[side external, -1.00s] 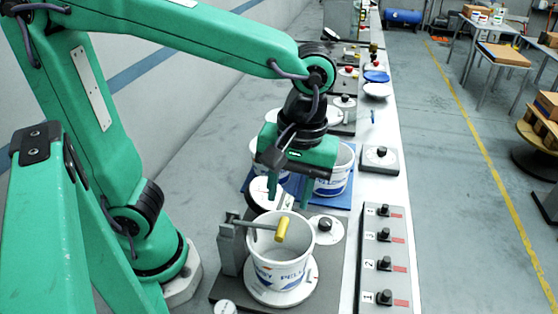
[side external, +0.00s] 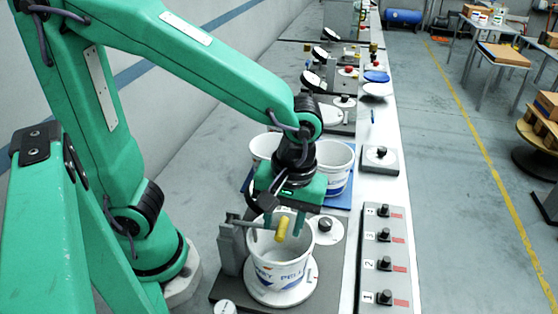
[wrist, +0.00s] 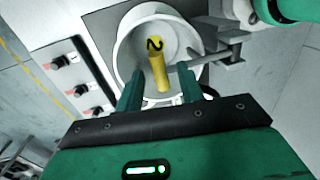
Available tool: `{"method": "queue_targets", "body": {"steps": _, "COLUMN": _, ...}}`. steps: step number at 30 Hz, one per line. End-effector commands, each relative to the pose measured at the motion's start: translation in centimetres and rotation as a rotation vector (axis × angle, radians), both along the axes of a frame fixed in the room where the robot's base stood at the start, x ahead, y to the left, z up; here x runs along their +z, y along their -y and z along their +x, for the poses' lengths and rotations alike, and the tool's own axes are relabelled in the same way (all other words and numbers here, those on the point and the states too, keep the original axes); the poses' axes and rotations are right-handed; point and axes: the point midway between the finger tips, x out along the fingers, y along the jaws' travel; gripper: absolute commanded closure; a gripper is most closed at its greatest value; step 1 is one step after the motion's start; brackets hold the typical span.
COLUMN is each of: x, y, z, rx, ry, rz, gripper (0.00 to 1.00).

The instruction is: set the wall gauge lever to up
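I cannot tell for sure that this is the wall gauge lever; no up mark is readable. In the wrist view the yellow handle (wrist: 158,68) lies over the bucket's mouth. My gripper (side external: 284,222) is just behind and above the handle, fingers pointing down. In the wrist view my gripper (wrist: 160,85) is open, its fingers apart on either side of the handle. I cannot tell whether either finger touches it.
A panel with several numbered black knobs (side external: 384,262) is to the right. A round white plate with a dark knob (side external: 325,226) sits beside the bucket. More white buckets (side external: 336,168) stand on a blue mat behind my gripper. Round dials (side external: 312,79) stand farther back.

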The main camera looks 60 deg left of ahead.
Motion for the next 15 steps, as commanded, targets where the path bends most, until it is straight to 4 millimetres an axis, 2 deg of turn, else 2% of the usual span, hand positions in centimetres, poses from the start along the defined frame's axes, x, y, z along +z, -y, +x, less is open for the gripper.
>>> {"method": "queue_targets", "body": {"steps": 2, "x": 0.01, "y": 0.00, "z": 0.00, "rx": 0.000, "ry": 0.000, "rz": 0.000, "gripper": 0.64}}
{"method": "queue_targets", "body": {"steps": 7, "x": 0.02, "y": 0.00, "z": 0.00, "rx": 0.000, "ry": 0.000, "rz": 0.000, "gripper": 0.98}}
{"method": "queue_targets", "body": {"steps": 8, "x": 0.02, "y": 0.00, "z": 0.00, "rx": 0.000, "ry": 0.000, "rz": 0.000, "gripper": 1.00}}
{"method": "queue_targets", "body": {"steps": 15, "x": 0.06, "y": 0.00, "z": -0.01, "rx": 0.000, "ry": 0.000, "rz": 0.000, "gripper": 1.00}}
